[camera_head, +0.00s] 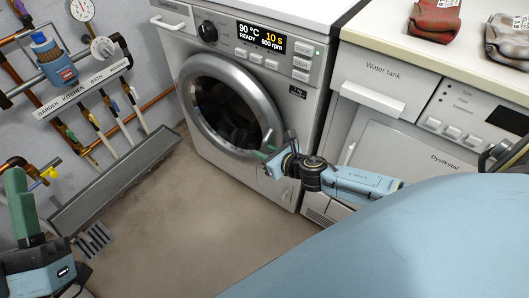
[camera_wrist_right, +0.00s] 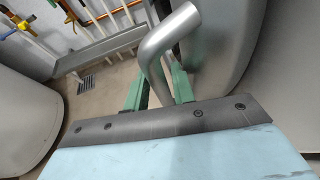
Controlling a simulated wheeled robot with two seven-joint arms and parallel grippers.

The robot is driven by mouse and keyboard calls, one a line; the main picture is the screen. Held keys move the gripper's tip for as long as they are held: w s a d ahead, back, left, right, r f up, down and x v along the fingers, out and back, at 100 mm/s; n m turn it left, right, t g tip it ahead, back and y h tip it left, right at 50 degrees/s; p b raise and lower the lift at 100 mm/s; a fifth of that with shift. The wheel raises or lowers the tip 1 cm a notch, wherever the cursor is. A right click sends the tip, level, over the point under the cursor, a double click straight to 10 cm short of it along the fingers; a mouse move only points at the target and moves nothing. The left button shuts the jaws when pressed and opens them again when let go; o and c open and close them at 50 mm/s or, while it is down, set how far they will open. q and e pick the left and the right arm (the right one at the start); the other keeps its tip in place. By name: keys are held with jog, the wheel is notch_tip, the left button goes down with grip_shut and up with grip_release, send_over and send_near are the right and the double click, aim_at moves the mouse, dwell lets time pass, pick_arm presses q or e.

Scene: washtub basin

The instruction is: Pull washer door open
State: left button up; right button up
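The washer door (camera_head: 229,106) is a round silver ring with dark glass. It looks closed against the white washer's front in the head view. Its handle is a bent silver bar, clear in the right wrist view (camera_wrist_right: 158,48). My right gripper (camera_head: 264,153) is at the lower right of the door. In the right wrist view its green fingers (camera_wrist_right: 158,88) stand close on both sides of the bar and appear shut on it. My left gripper (camera_head: 22,205) is at the lower left, away from the washer; its finger gap cannot be made out.
A counter (camera_head: 380,20) with packages and a second white machine (camera_head: 400,150) stand right of the washer. Pipes and valves (camera_head: 85,100) line the left wall above a grey trough (camera_head: 115,185). The floor (camera_head: 190,225) before the washer is clear, with a drain grate (camera_head: 93,240) at left.

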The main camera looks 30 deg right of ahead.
grip_shut()
